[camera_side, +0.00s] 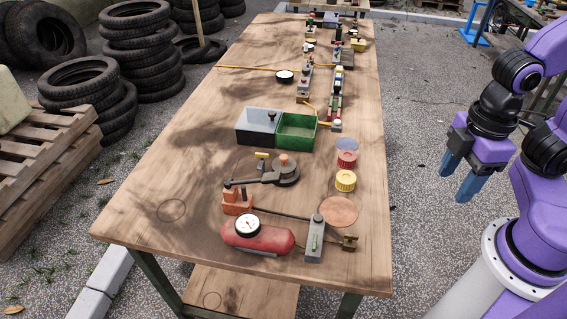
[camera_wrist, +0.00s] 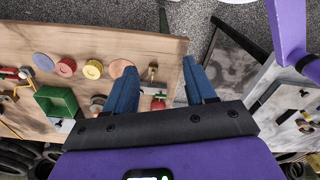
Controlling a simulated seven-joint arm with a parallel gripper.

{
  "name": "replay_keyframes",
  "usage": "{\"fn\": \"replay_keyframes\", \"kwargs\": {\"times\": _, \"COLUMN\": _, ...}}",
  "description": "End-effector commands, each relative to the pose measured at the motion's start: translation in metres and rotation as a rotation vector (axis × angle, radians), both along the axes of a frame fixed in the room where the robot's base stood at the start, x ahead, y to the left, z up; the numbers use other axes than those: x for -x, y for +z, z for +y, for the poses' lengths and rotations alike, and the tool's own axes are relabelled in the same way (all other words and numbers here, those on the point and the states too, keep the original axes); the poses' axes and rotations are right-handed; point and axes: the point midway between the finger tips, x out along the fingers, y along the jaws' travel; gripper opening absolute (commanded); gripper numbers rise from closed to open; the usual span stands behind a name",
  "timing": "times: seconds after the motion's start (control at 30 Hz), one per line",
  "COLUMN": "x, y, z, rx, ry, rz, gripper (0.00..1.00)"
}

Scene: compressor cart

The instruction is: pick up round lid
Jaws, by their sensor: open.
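Two round ribbed lids lie on the wooden table near its right edge: a red one (camera_side: 347,159) and a yellow one (camera_side: 345,181). I cannot tell which the task's round lid is. A flat bluish disc (camera_side: 347,144) lies just behind the red lid, and a flat copper-brown disc (camera_side: 338,211) in front of the yellow one. In the side view my gripper (camera_side: 459,177) is open and empty, right of the table, apart from everything.
The wooden table (camera_side: 170,180) also bears a green open box (camera_side: 297,130) beside a grey box (camera_side: 256,126), a lever mechanism (camera_side: 283,172), a red tank with a gauge (camera_side: 258,238) and a grey upright block (camera_side: 315,240). Tyre stacks and pallets stand at left.

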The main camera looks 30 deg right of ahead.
Motion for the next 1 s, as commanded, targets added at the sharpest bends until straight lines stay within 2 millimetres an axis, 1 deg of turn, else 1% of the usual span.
{"fn": "replay_keyframes", "kwargs": {"times": 0.3, "x": -0.001, "y": -0.001, "z": -0.001, "rx": 0.011, "ry": 0.006, "rz": -0.004, "gripper": 0.54}}
{"fn": "replay_keyframes", "kwargs": {"times": 0.37, "x": -0.005, "y": -0.004, "z": -0.003, "rx": 0.041, "ry": 0.023, "rz": -0.014, "gripper": 0.54}}
{"fn": "replay_keyframes", "kwargs": {"times": 0.47, "x": -0.018, "y": -0.012, "z": -0.011, "rx": 0.138, "ry": 0.087, "rz": -0.052, "gripper": 0.54}}
{"fn": "replay_keyframes", "kwargs": {"times": 0.57, "x": -0.041, "y": -0.022, "z": -0.022, "rx": 0.288, "ry": 0.195, "rz": -0.113, "gripper": 0.54}}
{"fn": "replay_keyframes", "kwargs": {"times": 0.63, "x": -0.06, "y": -0.028, "z": -0.029, "rx": 0.402, "ry": 0.288, "rz": -0.161, "gripper": 0.54}}
{"fn": "replay_keyframes", "kwargs": {"times": 0.77, "x": -0.095, "y": -0.035, "z": -0.034, "rx": 0.602, "ry": 0.469, "rz": -0.249, "gripper": 0.54}}
{"fn": "replay_keyframes", "kwargs": {"times": 0.8, "x": -0.106, "y": -0.036, "z": -0.033, "rx": 0.659, "ry": 0.528, "rz": -0.277, "gripper": 0.54}}
{"fn": "replay_keyframes", "kwargs": {"times": 0.87, "x": -0.122, "y": -0.038, "z": -0.031, "rx": 0.741, "ry": 0.618, "rz": -0.316, "gripper": 0.54}}
{"fn": "replay_keyframes", "kwargs": {"times": 1.0, "x": -0.158, "y": -0.045, "z": -0.016, "rx": 0.915, "ry": 0.846, "rz": -0.409, "gripper": 0.54}}
